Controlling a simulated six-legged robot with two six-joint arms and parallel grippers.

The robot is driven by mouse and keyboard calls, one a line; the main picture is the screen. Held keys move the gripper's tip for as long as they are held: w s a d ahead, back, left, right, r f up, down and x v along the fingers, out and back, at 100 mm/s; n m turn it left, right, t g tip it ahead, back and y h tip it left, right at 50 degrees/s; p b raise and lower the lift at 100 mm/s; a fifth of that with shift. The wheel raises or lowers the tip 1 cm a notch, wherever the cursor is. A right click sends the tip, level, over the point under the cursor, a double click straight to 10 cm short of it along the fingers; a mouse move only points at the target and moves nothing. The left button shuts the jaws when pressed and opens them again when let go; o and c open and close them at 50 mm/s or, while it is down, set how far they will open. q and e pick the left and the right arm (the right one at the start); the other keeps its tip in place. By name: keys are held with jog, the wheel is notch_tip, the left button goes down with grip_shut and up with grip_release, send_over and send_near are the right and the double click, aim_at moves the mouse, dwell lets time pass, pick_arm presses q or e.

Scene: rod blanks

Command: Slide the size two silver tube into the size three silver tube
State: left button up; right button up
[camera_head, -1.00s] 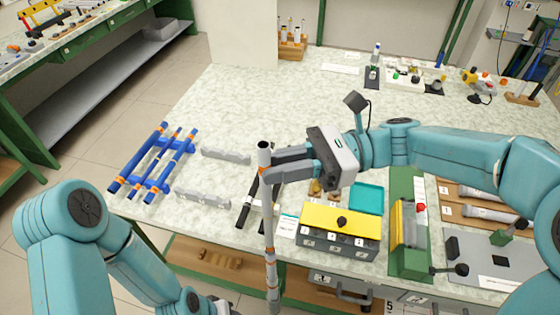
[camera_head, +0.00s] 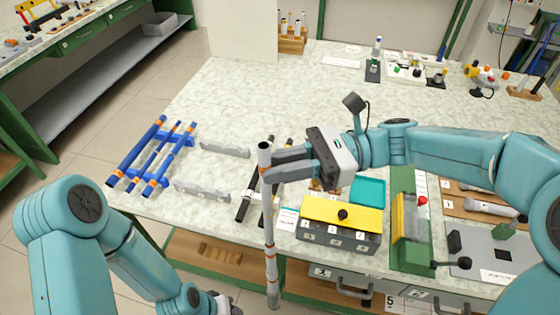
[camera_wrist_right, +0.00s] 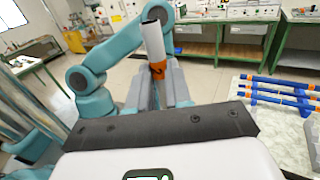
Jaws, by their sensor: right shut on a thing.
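My right gripper (camera_head: 270,168) is shut on a long silver tube (camera_head: 268,215) near its upper end. The tube hangs upright in front of the bench's front edge, with an open dark top and orange bands along its length. In the right wrist view the tube's top (camera_wrist_right: 153,40) and an orange band show beyond the fingers (camera_wrist_right: 157,92). Lower orange bands (camera_head: 271,250) may mark a joint between two tubes; I cannot tell whether one is inside another. My left gripper (camera_head: 222,302) is partly in view at the bottom edge, left of the tube's lower end; its jaws are unclear.
A yellow-topped box (camera_head: 342,214), a teal tray (camera_head: 368,190) and a green fixture (camera_head: 410,230) stand to the right. The bench's back middle is clear.

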notch_tip(320, 180, down, 13)
jog(key=b, duration=0.7)
jog(key=shift+f+b, duration=0.15)
jog(key=shift+b, duration=0.15)
dwell(3.7)
jog(key=o, duration=0.9)
jog(key=shift+c, duration=0.2)
jog(key=v, duration=1.6)
jog(key=shift+d+b, duration=0.2)
jog(key=shift+b, duration=0.25)
